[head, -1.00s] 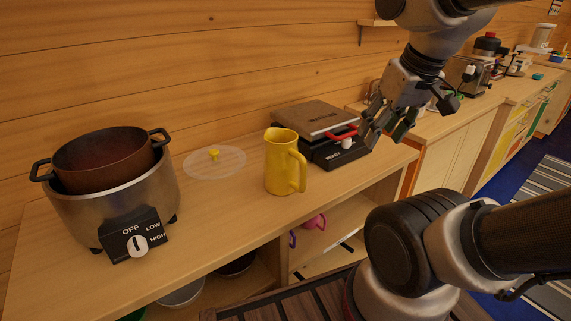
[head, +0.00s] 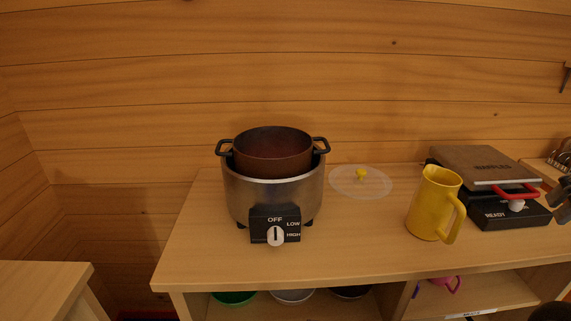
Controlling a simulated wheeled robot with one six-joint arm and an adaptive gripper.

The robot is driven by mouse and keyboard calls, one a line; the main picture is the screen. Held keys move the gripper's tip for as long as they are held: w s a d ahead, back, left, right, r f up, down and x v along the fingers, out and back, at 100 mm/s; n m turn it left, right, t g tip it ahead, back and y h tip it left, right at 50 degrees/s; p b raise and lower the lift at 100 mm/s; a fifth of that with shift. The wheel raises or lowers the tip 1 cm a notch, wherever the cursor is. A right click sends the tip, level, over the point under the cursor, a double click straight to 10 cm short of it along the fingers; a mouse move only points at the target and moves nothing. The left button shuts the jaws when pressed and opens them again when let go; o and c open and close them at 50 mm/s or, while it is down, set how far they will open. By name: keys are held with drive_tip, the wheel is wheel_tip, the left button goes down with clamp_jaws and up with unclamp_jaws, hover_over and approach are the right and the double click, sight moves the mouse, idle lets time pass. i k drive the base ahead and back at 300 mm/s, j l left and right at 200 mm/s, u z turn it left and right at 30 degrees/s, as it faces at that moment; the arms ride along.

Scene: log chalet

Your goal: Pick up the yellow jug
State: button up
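The yellow jug (head: 431,206) stands upright on the wooden counter (head: 350,240), right of centre in the head view. Its handle is on the right side, toward the front. Only a small part of my gripper (head: 562,200) shows at the right edge, to the right of the jug and apart from it. Its fingertips are mostly cut off, so its opening cannot be made out.
A black waffle maker (head: 500,208) with a red handle stands just right of the jug. A silver cooker (head: 240,197) holds a brown pot (head: 272,155). Bowls sit on the shelf below.

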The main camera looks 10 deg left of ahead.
sight(434, 200)
drive_tip(key=k+l, duration=0.15)
drive_tip(key=l, duration=0.2)
drive_tip(key=k+l, duration=0.2)
drive_tip(key=l, duration=0.2)
drive_tip(key=k+l, duration=0.15)
drive_tip(key=l, duration=0.2)
